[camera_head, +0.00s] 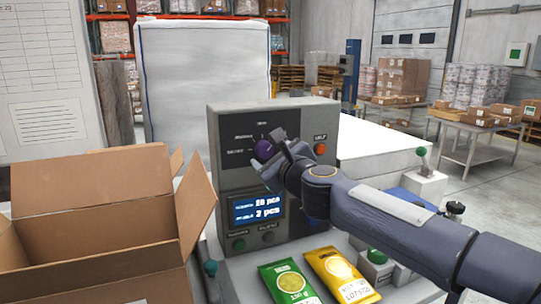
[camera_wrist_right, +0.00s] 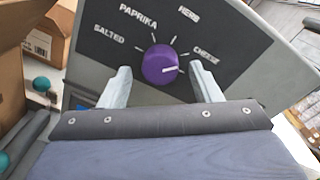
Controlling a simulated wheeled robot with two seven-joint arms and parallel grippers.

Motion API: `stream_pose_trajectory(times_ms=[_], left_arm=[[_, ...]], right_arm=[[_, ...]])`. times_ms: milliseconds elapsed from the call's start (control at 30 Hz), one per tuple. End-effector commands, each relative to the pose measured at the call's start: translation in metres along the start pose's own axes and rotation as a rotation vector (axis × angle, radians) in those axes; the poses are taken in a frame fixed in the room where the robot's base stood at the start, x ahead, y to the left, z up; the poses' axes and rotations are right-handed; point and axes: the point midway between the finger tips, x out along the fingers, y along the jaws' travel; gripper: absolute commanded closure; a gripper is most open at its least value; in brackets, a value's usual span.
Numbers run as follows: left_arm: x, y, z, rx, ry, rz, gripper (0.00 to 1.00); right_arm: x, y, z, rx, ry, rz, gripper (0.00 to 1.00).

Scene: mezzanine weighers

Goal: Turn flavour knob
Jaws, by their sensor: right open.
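The purple flavour knob (camera_head: 263,149) is on the dark upper face of the grey control box (camera_head: 216,170). In the right wrist view the knob (camera_wrist_right: 158,62) has the labels SALTED, PAPRIKA, HERB and CHEESE around it. Its white pointer mark points right, toward the CHEESE side. My right gripper (camera_head: 268,164) is at the panel by the knob and partly covers it in the head view. In the right wrist view its two pale fingers (camera_wrist_right: 163,84) are open, one on each side of the knob, with visible gaps. My left gripper is not in view.
A lit display (camera_head: 256,209), a red button (camera_head: 320,149) and lower buttons share the box. Green and yellow snack bags (camera_head: 290,283) lie in front. An open cardboard box (camera_head: 90,240) stands close at left. My right arm crosses from the right.

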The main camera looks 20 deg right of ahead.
Motion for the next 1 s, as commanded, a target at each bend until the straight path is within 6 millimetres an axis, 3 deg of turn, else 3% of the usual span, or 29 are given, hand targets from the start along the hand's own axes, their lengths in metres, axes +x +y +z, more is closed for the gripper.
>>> stream_pose_trajectory(times_ms=[233,500,700,1000], left_arm=[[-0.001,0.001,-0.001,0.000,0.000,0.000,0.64],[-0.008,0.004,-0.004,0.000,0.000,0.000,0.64],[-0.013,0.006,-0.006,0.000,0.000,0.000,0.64],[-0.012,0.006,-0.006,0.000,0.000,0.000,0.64]], right_arm=[[-0.007,-0.001,0.002,0.000,-0.002,-0.001,0.42],[-0.053,-0.002,0.002,0.001,-0.002,-0.002,0.42],[-0.075,-0.001,0.001,-0.001,-0.001,-0.001,0.42],[-0.078,0.000,0.000,0.000,0.000,0.000,0.42]])
